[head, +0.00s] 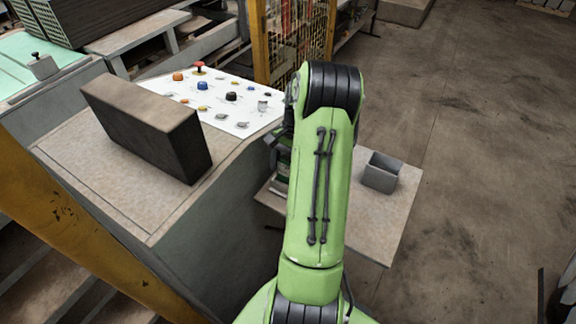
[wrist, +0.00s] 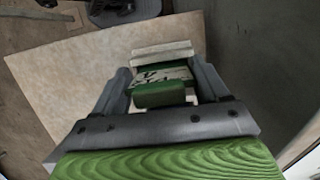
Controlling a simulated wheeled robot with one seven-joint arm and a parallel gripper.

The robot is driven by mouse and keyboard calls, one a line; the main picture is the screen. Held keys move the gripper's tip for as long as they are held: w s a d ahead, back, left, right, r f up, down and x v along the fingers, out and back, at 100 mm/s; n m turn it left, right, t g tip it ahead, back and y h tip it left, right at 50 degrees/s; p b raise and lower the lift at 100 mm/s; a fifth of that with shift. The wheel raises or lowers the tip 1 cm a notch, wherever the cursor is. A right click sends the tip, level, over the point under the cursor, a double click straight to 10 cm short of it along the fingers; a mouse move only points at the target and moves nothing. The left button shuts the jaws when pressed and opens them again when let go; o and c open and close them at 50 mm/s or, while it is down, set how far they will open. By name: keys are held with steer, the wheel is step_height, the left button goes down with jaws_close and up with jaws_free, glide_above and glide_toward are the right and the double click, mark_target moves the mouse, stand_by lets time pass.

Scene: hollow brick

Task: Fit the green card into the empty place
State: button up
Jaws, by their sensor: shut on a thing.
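My gripper (wrist: 162,80) is shut on the green card (wrist: 160,96), which shows between its two grey fingers in the wrist view. Beyond the card's plain green near part is a patch of green, white and dark markings; I cannot tell whether it belongs to the same card. A pale bar (wrist: 162,50) lies past the fingertips. In the head view my arm hides most of the gripper, which is over the left part of a low side table (head: 385,235). I cannot make out the empty place, nor whether the card touches anything.
A small grey open box (head: 381,172) stands on the side table, right of my arm. At left, a dark block (head: 148,125) stands on a console beside a white panel (head: 225,118) with several knobs. A yellow mesh guard (head: 297,40) is behind. Floor at right is clear.

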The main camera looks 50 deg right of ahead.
steer(key=o, duration=1.1)
steer(key=shift+o, duration=0.2)
steer(key=p+v, duration=0.1)
steer(key=v, duration=1.4)
steer(key=shift+r+p, duration=0.4)
steer(key=shift+d, duration=0.15)
